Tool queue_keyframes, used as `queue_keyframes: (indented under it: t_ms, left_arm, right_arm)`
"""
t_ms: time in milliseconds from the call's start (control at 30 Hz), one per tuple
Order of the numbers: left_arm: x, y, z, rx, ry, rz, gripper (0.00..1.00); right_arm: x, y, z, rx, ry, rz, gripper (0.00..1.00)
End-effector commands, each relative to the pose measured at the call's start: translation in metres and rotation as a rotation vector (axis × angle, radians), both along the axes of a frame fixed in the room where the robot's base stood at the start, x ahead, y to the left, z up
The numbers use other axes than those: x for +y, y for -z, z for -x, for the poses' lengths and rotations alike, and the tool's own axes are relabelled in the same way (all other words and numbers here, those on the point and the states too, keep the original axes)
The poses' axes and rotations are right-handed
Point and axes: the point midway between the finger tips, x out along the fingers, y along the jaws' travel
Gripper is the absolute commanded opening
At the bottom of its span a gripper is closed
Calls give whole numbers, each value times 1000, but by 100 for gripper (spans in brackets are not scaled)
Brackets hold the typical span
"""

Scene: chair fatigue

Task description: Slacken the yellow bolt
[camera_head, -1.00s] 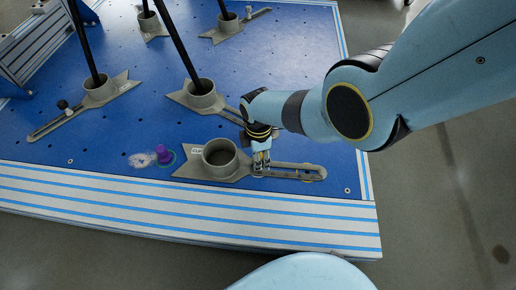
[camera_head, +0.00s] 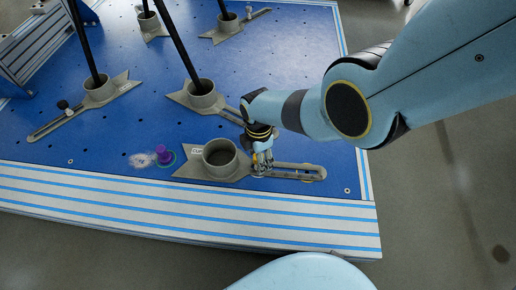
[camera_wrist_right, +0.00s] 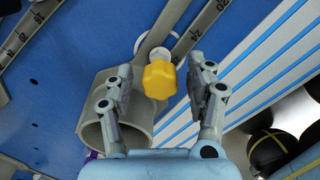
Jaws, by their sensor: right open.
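The yellow bolt (camera_wrist_right: 160,79) has a knobbed yellow head and shows in the right wrist view, beside the grey round socket (camera_wrist_right: 115,120) of a slotted bracket. My right gripper (camera_wrist_right: 162,82) is open, with one finger on each side of the bolt head and a visible gap to both. In the head view my right gripper (camera_head: 262,160) points down at the slotted bracket (camera_head: 295,171), just right of its empty socket (camera_head: 220,158). The bolt is hidden behind the gripper there. My left gripper does not show.
A purple knob (camera_head: 164,154) stands on the blue table (camera_head: 95,140) left of the bracket. Other brackets with black poles (camera_head: 178,45) stand behind it. A black knob (camera_head: 63,105) is at the left. The striped front edge (camera_head: 190,205) is clear.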

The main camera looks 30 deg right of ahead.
Motion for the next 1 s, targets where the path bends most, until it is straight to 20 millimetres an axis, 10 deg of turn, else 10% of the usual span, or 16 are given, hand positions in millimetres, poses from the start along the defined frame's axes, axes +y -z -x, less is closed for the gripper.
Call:
queue_keyframes:
  t_ms: [1000]
  left_arm:
    - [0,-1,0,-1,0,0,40]
  right_arm:
    - [0,0,0,0,620,0,56]
